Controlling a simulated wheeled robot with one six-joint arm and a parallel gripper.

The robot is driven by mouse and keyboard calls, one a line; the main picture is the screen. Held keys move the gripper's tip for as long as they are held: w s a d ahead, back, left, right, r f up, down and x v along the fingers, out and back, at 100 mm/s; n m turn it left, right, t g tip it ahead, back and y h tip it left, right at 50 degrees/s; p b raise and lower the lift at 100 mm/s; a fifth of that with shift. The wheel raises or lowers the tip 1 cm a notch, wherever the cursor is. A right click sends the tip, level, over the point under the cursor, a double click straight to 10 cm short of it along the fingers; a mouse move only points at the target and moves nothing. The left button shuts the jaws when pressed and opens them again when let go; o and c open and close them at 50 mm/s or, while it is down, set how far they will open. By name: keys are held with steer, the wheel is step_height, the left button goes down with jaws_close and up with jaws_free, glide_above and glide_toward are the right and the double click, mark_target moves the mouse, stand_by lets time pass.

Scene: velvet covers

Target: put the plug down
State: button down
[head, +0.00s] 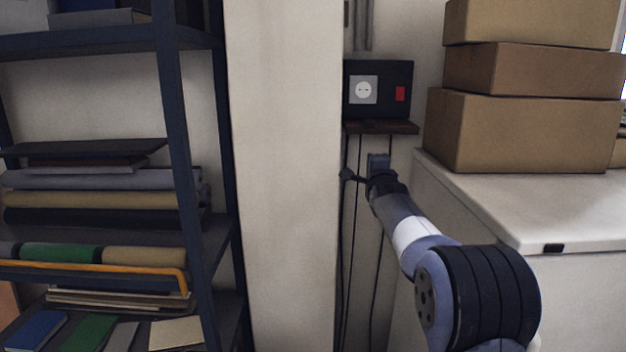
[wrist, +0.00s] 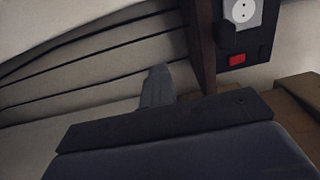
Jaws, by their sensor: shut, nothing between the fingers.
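A dark block that looks like the plug lies on the small brown shelf (head: 400,128), just under the socket (head: 363,90). It shows as a dark block (wrist: 229,37) beside the shelf (wrist: 200,45) in the wrist view; in the head view it is barely told from the dark panel. My gripper (head: 378,160) is below the shelf, apart from it, shut and empty. Its grey fingertips (wrist: 157,85) show in the wrist view, to the left of the shelf. The socket also shows in the wrist view (wrist: 242,11).
The dark panel (head: 390,74) has a red switch (head: 400,94). Thin dark cables (head: 347,260) hang below the shelf. A pale pillar (head: 283,180) stands left, with a loaded rack (head: 178,120) beyond. Boxes (head: 520,135) sit on a white cabinet (head: 490,205) at right.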

steer(key=s+f, duration=0.3)
steer(key=f, duration=1)
steer(key=s+f, duration=0.4)
steer(key=f, duration=0.9)
steer(key=s+f, duration=0.6)
steer(key=s, duration=0.4)
steer(key=s+f, duration=0.6)
steer(key=s, duration=0.4)
steer(key=shift+s+f, duration=0.35)
steer(key=shift+s, duration=0.05)
